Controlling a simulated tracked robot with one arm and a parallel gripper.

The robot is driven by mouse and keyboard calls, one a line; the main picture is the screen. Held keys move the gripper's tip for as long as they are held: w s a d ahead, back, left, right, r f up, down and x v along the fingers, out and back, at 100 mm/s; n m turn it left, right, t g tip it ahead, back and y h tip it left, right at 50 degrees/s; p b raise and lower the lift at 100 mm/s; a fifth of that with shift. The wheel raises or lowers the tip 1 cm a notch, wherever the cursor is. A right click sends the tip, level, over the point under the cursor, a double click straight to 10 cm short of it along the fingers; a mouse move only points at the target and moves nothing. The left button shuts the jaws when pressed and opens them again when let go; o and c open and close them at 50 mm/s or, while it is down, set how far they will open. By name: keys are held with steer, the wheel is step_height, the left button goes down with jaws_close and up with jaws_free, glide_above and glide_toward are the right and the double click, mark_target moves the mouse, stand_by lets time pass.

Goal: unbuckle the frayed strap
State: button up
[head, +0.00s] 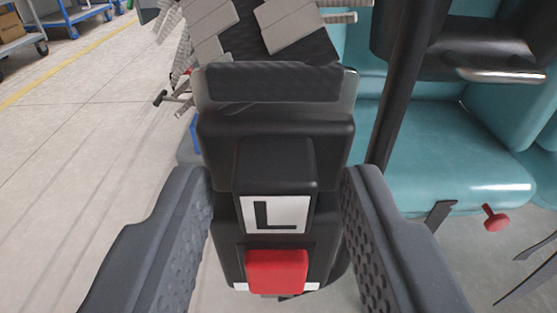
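A black buckle (273,150) with a white label marked "L" (275,214) and a red button (277,271) is in the middle of the head view. A dark woven strap (270,88) enters its top end. Farther up, the strap has pale, ragged grey pieces (207,28) sticking out at its sides. My gripper (276,185) is open, with one ridged finger on each side of the buckle. The fingers are very close to its sides; I cannot tell whether they touch. The red button lies between the fingers and is uncovered.
A teal seat (450,155) with a black bar (402,85) in front of it is at the right. A red knob (495,218) shows below the seat edge. Grey floor (90,140) is open at the left, with blue carts (75,17) at the far left.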

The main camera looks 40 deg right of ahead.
mark_target(272, 21)
jaws_close()
steer(key=shift+r, duration=0.15)
steer(key=shift+r+p, duration=1.25)
steer(key=shift+r, duration=1.05)
steer(key=w+a+p, duration=0.5)
steer(key=a+p, duration=0.1)
steer(key=a, duration=0.2)
steer(key=shift+w+a, duration=0.2)
steer(key=shift+a, duration=0.05)
stand_by(1.5)
